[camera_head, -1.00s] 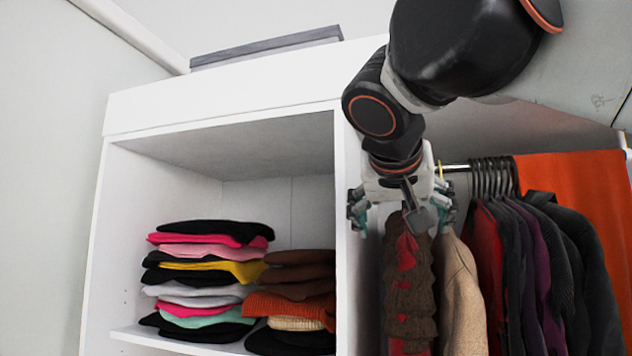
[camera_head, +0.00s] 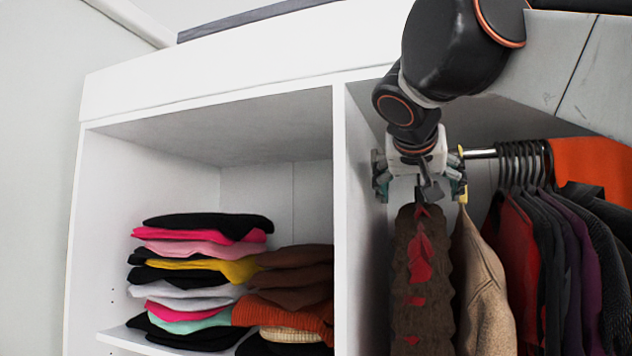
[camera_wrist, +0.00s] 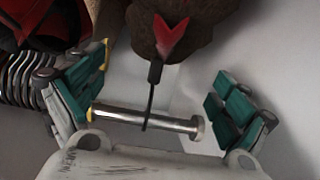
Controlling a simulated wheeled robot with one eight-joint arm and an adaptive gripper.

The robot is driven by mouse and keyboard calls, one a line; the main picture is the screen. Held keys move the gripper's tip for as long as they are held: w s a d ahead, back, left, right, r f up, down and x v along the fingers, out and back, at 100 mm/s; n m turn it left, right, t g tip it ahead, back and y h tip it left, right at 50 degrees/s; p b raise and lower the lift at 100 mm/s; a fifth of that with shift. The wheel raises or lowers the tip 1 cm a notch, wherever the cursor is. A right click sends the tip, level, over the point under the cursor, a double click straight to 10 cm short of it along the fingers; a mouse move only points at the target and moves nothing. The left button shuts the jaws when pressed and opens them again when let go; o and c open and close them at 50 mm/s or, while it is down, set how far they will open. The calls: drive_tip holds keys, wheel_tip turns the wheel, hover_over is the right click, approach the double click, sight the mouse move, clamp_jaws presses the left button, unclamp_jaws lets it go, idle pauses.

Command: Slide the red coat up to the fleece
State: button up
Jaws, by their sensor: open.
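A dark red coat (camera_head: 515,255) hangs on the rail (camera_head: 478,153), at the left end of the bunched dark garments; a red garment also shows in the wrist view (camera_wrist: 50,12). A shaggy brown garment with red patches (camera_head: 423,285), perhaps the fleece, hangs nearest the divider, with a tan coat (camera_head: 482,285) just right of it. My gripper (camera_head: 418,178) is open at rail height above the brown garment. In the wrist view its fingers (camera_wrist: 160,108) stand wide apart, with the brown garment's black hook between them. The left fingers are close to the tan coat's yellow hook.
The wardrobe's white divider (camera_head: 341,220) stands left of my gripper. Folded clothes (camera_head: 200,265) fill the left shelf. Several dark hangers (camera_head: 525,165) are packed together right of the tan coat, with orange cloth (camera_head: 590,165) behind.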

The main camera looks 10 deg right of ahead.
sight(419, 196)
drive_tip(key=x, duration=0.3)
drive_tip(key=r+p+x, duration=0.1)
drive_tip(key=x, duration=0.2)
drive_tip(key=shift+w+d+r, duration=0.15)
drive_tip(key=shift+w, duration=0.05)
drive_tip(key=shift+x, duration=1.2)
drive_tip(key=c, duration=2)
drive_tip(key=shift+p, duration=0.3)
drive_tip(key=shift+a, duration=0.25)
drive_tip(key=o, duration=2)
drive_tip(key=shift+w+a, duration=0.15)
drive_tip(key=shift+w, duration=0.05)
